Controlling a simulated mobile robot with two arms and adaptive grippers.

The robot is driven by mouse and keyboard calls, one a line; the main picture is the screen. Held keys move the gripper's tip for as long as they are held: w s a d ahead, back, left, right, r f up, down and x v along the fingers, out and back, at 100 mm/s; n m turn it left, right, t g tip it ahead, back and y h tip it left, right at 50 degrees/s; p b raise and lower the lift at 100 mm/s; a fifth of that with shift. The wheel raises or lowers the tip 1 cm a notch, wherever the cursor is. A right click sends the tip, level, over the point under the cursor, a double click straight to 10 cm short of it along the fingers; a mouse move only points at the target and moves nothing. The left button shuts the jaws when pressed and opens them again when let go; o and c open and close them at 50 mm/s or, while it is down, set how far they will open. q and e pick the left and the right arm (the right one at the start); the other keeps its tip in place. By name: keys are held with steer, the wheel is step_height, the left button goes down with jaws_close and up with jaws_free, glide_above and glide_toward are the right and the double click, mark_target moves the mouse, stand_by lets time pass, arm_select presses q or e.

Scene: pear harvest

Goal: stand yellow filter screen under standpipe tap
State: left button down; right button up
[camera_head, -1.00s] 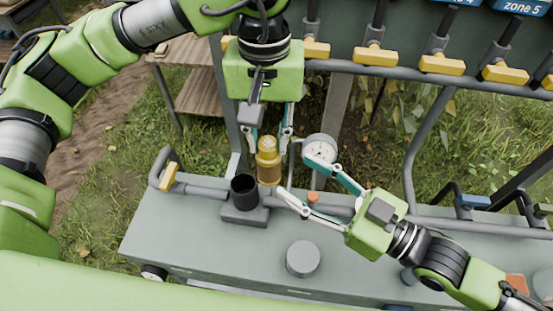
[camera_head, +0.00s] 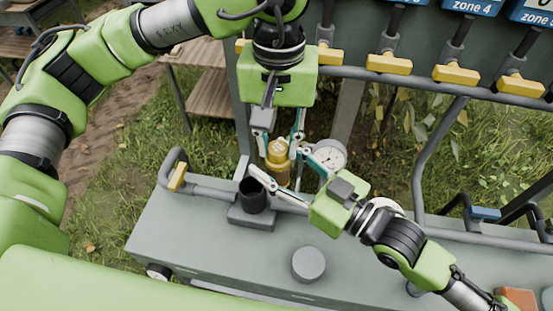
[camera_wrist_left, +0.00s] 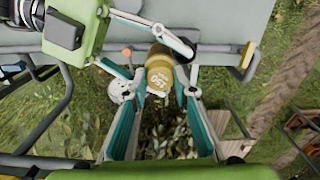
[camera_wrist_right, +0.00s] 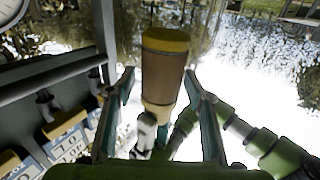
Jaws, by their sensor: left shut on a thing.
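The yellow filter screen (camera_head: 278,158) is an upright cylinder with a yellow cap, held above the grey bench; it also shows in the left wrist view (camera_wrist_left: 159,72) with printing on its cap. My left gripper (camera_head: 281,146) comes from above and is shut on it. My right gripper (camera_head: 275,168) is open, with its fingertips on either side of the filter screen. In the right wrist view the filter screen (camera_wrist_right: 165,68) stands between the fingers, and I cannot tell whether they touch it. A bent pipe with a yellow handle (camera_head: 177,177) stands at the bench's left end.
A black open socket (camera_head: 252,194) stands on the bench (camera_head: 220,257) just left of the grippers. A round gauge (camera_head: 328,156) is close behind my right gripper. Several yellow-handled valves (camera_head: 389,63) hang at the back. The bench front is mostly clear around a grey round cap (camera_head: 308,264).

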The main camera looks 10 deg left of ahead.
steer(key=c, duration=0.8)
arm_select(q)
steer(key=c, duration=1.6)
jaws_free()
arm_select(e)
steer(key=shift+c, duration=0.3)
arm_select(q)
steer(key=shift+r, duration=0.1)
